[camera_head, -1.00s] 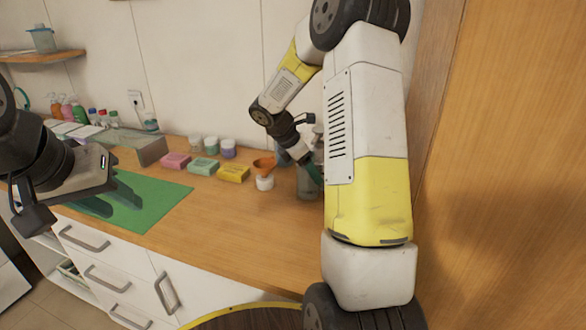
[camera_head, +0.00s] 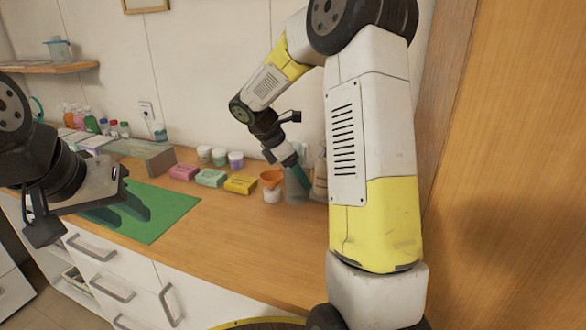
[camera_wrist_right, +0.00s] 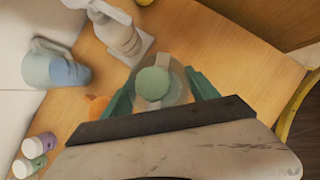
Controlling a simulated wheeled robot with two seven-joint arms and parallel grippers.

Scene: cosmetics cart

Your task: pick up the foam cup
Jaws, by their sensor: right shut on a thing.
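A translucent cup (camera_head: 297,191), which I take for the foam cup, is at the back right of the counter, just right of the orange funnel. In the right wrist view the cup (camera_wrist_right: 175,90) shows from above, with a round green piece at its middle. My right gripper (camera_head: 300,179) has its teal fingers on either side of the cup and is shut on it. I cannot tell whether its base touches the counter. My left gripper (camera_head: 117,216) is open and empty above the green mat (camera_head: 165,215).
The orange funnel (camera_head: 271,178) sits on a white jar close left of the cup. A pump bottle (camera_wrist_right: 122,35) and a blue-grey container (camera_wrist_right: 58,68) stand nearby. The front counter is clear.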

